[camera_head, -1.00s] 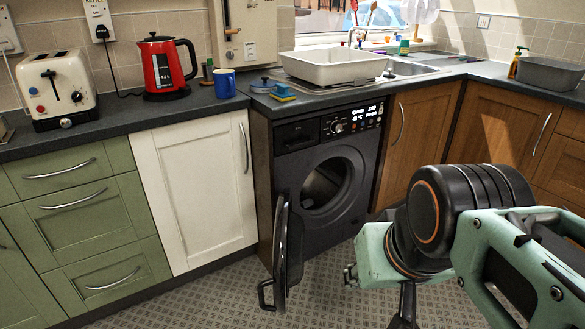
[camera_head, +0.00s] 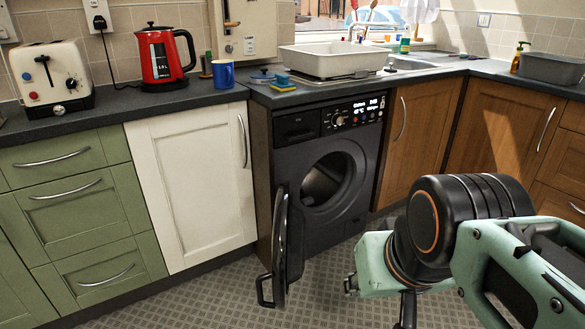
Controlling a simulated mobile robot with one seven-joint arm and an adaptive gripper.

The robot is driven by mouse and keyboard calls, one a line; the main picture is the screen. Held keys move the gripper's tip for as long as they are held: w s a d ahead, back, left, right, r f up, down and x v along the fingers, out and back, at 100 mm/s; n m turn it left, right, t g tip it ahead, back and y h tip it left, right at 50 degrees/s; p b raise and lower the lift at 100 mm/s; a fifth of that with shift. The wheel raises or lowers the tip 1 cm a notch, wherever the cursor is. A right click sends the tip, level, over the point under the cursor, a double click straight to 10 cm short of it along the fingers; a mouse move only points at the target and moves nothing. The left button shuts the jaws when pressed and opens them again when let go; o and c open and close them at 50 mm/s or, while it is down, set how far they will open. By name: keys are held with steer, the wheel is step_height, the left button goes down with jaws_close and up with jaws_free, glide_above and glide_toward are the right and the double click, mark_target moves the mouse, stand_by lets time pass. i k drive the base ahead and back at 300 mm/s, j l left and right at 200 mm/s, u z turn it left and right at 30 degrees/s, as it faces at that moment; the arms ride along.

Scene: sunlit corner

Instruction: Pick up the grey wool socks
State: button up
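No grey wool socks can be made out in the head view. A black washing machine (camera_head: 299,214) stands under the counter with its round door (camera_head: 285,240) swung open to the left. Its drum opening (camera_head: 326,182) faces me, and the inside is dark, with a dull grey shape too unclear to name. My gripper (camera_head: 405,318) shows only in part at the bottom edge, below my arm at the right, apart from the machine. Its fingertips are cut off by the frame.
The open door juts over the tiled floor (camera_head: 215,290). A kettle (camera_head: 163,60), toaster (camera_head: 50,78), blue mug (camera_head: 223,79) and white basin (camera_head: 325,60) stand on the counter (camera_head: 120,112). Floor before the machine is clear.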

mark_target(308, 200)
steer(key=u, duration=0.65)
steer(key=i+l+u, duration=0.1)
steer(key=l+u, duration=0.25)
steer(key=i+l+u, duration=0.1)
steer(key=l+u, duration=0.65)
steer(key=l, duration=0.35)
steer(key=l+u, duration=0.2)
steer(key=l, duration=0.6)
steer(key=k+l+u, duration=0.2)
steer(key=l, duration=0.6)
steer(key=k+l, duration=0.1)
steer(key=l, duration=1.4)
steer(key=k+l, duration=0.15)
steer(key=l, duration=0.6)
